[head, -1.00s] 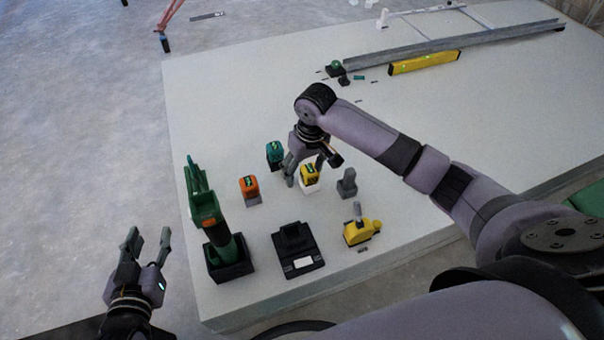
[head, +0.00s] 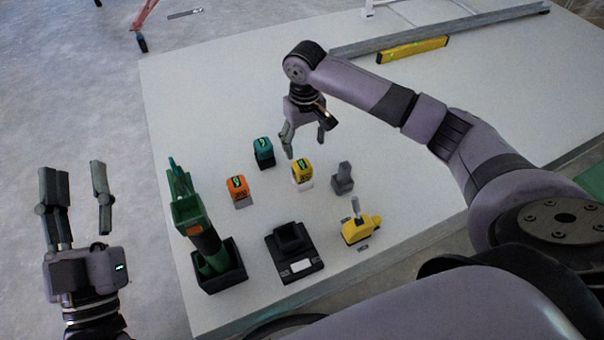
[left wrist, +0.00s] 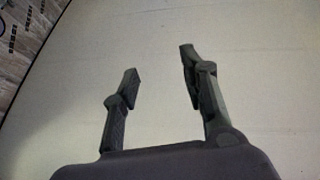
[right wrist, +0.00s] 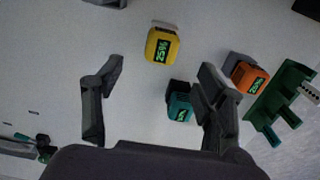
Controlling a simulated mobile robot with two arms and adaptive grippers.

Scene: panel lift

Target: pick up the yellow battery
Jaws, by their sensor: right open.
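The yellow battery (head: 302,171) stands upright on the white panel, between the teal and grey blocks in the head view. It also shows in the right wrist view (right wrist: 161,46), beyond and between the fingertips, with a lit display on its top. My right gripper (head: 306,143) is open and empty, above and just behind the yellow battery, apart from it. Its fingers also show in the right wrist view (right wrist: 158,75). My left gripper (head: 76,172) is open and empty, off the left side of the panel. The left wrist view shows its open fingers (left wrist: 158,60) over a pale surface.
An orange battery (head: 238,190) and a teal battery (head: 263,152) stand left of the yellow one. A grey block (head: 343,180) is at its right. A black charger (head: 293,255), a yellow tool (head: 358,229) and a green tool (head: 192,215) stand nearer. A level (head: 412,50) lies far back.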

